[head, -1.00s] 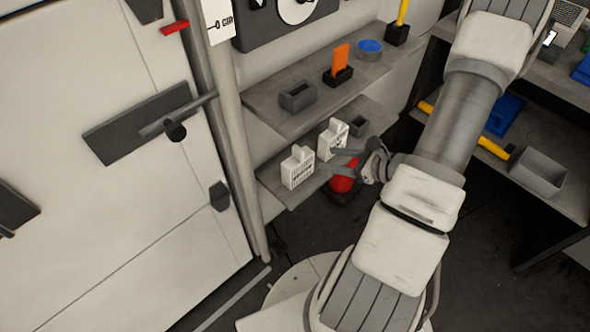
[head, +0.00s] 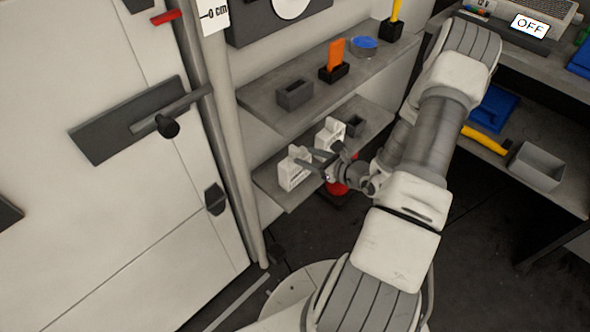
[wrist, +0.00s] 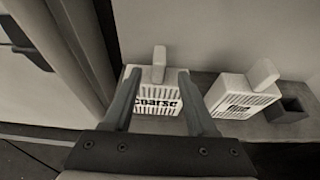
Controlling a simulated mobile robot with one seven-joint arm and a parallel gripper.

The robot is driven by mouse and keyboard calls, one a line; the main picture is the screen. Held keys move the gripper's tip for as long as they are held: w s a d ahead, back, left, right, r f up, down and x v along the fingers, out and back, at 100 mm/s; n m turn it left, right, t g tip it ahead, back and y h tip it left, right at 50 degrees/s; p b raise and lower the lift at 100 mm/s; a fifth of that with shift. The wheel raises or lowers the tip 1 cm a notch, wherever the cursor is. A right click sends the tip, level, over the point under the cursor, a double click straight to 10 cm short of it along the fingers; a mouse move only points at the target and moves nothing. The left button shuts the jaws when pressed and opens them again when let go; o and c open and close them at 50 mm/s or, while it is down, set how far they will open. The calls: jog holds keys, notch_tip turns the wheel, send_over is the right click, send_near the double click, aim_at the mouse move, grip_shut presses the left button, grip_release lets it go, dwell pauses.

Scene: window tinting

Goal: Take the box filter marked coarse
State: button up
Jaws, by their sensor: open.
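Two white slotted box filters with upright tabs stand on the lower shelf. The left one (head: 290,176) reads "coarse" in the wrist view (wrist: 155,98). The other box filter (head: 329,132) stands to its right; its label in the wrist view (wrist: 240,95) is too small to read surely. My gripper (head: 308,160) is open, its fingers reaching toward the coarse filter. In the wrist view my gripper (wrist: 157,95) has a finger over each side of the coarse filter's front. I cannot tell whether they touch it.
A small dark open holder (wrist: 288,110) sits right of the filters. The upper shelf (head: 270,115) overhangs the lower one (head: 268,178). A vertical post (head: 232,150) stands close on the left. A red object (head: 337,188) is below the gripper.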

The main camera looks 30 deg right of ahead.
aim_at(300, 154)
jog(key=b+x, duration=0.1)
jog(key=x, duration=0.4)
jog(key=shift+w+a, duration=0.2)
jog(key=shift+w, duration=0.15)
grip_shut()
dwell(1.2)
